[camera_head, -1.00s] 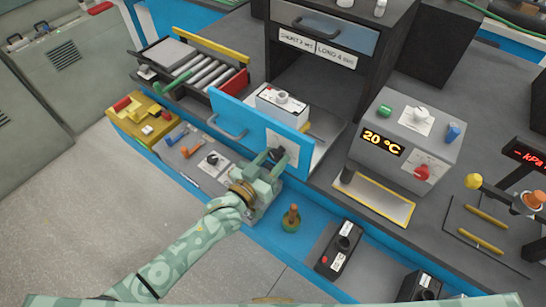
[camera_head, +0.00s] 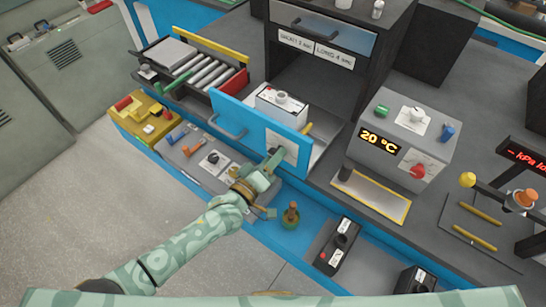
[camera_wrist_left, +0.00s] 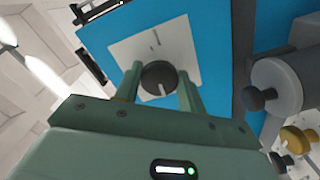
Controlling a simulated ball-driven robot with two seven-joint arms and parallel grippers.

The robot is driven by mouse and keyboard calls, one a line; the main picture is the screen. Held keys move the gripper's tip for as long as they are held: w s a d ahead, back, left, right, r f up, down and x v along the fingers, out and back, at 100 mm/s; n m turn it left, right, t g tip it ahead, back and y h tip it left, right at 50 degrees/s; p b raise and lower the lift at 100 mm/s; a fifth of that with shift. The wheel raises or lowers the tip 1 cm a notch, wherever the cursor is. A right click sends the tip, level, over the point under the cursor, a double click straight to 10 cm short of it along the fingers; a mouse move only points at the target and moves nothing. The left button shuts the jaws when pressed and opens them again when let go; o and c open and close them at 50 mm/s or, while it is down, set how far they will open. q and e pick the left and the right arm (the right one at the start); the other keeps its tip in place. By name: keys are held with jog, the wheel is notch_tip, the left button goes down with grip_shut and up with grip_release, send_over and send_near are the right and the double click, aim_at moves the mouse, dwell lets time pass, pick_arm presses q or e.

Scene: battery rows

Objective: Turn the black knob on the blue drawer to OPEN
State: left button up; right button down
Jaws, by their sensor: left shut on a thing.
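The blue drawer (camera_head: 220,112) stands pulled out, its front facing me, with a handle and a pale label plate (camera_head: 290,141). In the left wrist view the black knob (camera_wrist_left: 158,77) sits on the pale plate (camera_wrist_left: 125,50), and a light pointer line shows on its face. The plate's lettering is too small to read. My left gripper (camera_head: 274,158) is at the plate; in the wrist view its two fingers (camera_wrist_left: 160,85) stand on either side of the knob, shut on it. In the head view the gripper mostly hides the knob. My right gripper is not in view.
A white box with a dial (camera_head: 281,104) stands in the drawer. A grey unit reading 20 °C (camera_head: 405,140) is to the right. Below the drawer are an orange-topped green object (camera_head: 291,216) and a black switch box (camera_head: 338,247). Bare floor is at lower left.

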pick_arm(q)
jog(key=shift+n, duration=0.5)
jog(key=o, duration=1)
jog(key=shift+c, duration=0.2)
jog(key=p+v, duration=0.1)
jog(key=v, duration=1.5)
jog(key=shift+p, duration=0.3)
jog(key=shift+s+a, duration=0.1)
jog(key=shift+s, duration=0.05)
